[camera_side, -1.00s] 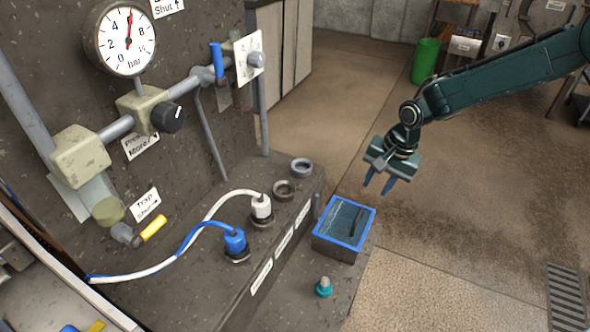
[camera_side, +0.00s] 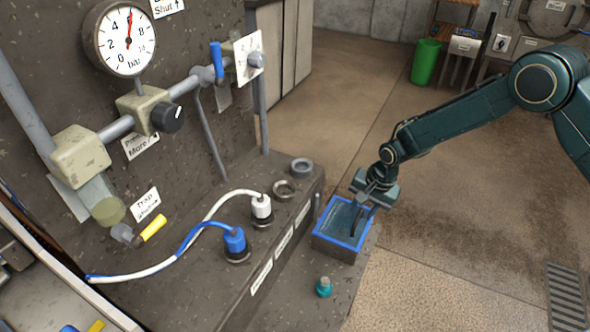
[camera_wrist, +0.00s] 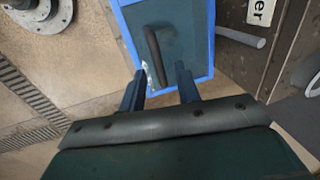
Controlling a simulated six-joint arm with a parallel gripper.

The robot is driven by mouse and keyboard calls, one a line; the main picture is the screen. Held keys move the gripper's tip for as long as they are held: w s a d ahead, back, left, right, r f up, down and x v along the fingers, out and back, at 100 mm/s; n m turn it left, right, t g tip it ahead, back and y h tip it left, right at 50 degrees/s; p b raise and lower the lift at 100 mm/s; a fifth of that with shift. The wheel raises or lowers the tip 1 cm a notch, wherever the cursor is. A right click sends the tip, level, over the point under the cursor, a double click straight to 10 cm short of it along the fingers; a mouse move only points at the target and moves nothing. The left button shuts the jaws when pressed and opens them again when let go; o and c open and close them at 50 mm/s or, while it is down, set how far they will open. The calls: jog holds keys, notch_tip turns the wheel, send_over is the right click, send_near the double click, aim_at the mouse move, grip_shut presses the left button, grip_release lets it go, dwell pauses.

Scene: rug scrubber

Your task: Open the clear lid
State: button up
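The clear lid (camera_side: 340,213) lies flat on a blue-rimmed box (camera_side: 338,244) at the right end of the dark bench. The lid has a dark bar handle (camera_wrist: 156,55), which stands upward in the wrist view. My gripper (camera_side: 362,212) is just above the lid's right part in the side view. In the wrist view its two blue fingers (camera_wrist: 160,80) are apart, with the handle's near end in line with the gap between them. The fingers do not touch the handle as far as I can see. In the side view the fingertips are partly hidden against the box.
A teal knob (camera_side: 324,287) stands in front of the box. White (camera_side: 261,207) and blue (camera_side: 235,241) hose plugs and two round sockets (camera_side: 285,190) sit on the bench to the left. The floor on the right is open, with a drain grate (camera_side: 566,295).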

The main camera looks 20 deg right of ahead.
aim_at(311, 186)
grip_shut()
jog(key=shift+a+r, duration=0.1)
dwell(0.3)
jog(key=shift+w+a+r, duration=0.45)
jog(key=shift+w+r, duration=0.1)
jog(key=shift+r, duration=0.25)
jog(key=shift+w+a+r, duration=0.5)
jog(key=shift+w+a, duration=0.85)
jog(key=shift+a, duration=0.1)
jog(key=shift+w+a+r, duration=0.5)
jog(key=shift+w+a, duration=0.85)
jog(key=shift+a, duration=0.05)
jog(key=shift+w+a+r, duration=0.5)
jog(key=shift+w+a, duration=0.85)
jog(key=shift+a, duration=0.1)
jog(key=shift+w+a, duration=0.15)
jog(key=shift+w+a+r, duration=0.1)
